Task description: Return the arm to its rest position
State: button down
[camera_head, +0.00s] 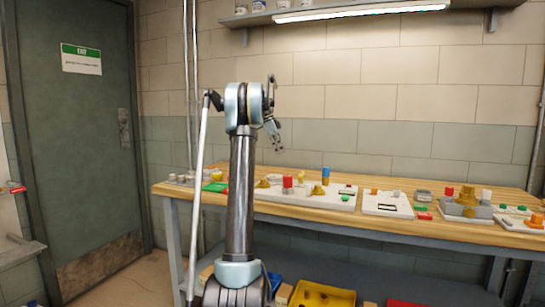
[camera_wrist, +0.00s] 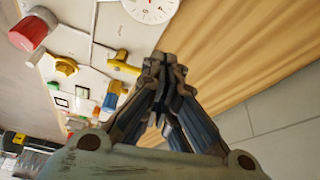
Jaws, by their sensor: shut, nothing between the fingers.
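My gripper (camera_head: 276,146) hangs at the end of my arm in the head view, apart from the workbench (camera_head: 450,234) and in front of the wall. My arm stands upright, with its upper part bent over to the right. In the wrist view my gripper (camera_wrist: 160,70) has its fingertips together with nothing between them. The fingers hide part of the bench top behind them.
On the bench are boards with a red cylinder (camera_head: 287,182), a blue-topped cylinder (camera_head: 326,175) and a brass valve (camera_head: 467,200). A shelf (camera_head: 370,10) hangs above. A green door (camera_head: 75,140) stands left. A yellow bin (camera_head: 322,297) sits below the bench.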

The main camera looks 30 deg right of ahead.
jog(key=s+a+f+n+t, duration=0.1)
jog(key=s+a+n, duration=0.4)
jog(key=a, duration=0.4)
jog(key=s+a+f+n+t+y, duration=0.1)
jog(key=s+a+f+n, duration=0.15)
jog(key=s+a, duration=0.55)
jog(key=s+a+f+n+t, duration=0.1)
jog(key=s+a+n, duration=0.4)
jog(key=a, duration=0.5)
jog(key=s+a+f+n+t+y, duration=0.1)
jog(key=s+a+f+n, duration=0.5)
jog(key=s+f, duration=0.6)
jog(key=s+a+f+n+y, duration=0.1)
jog(key=s+a+f+n, duration=0.6)
jog(key=s+a+f, duration=0.4)
jog(key=shift+s+f+t+y, duration=0.3)
jog(key=shift+s+f+t, duration=0.1)
jog(key=shift+s+f, duration=0.6)
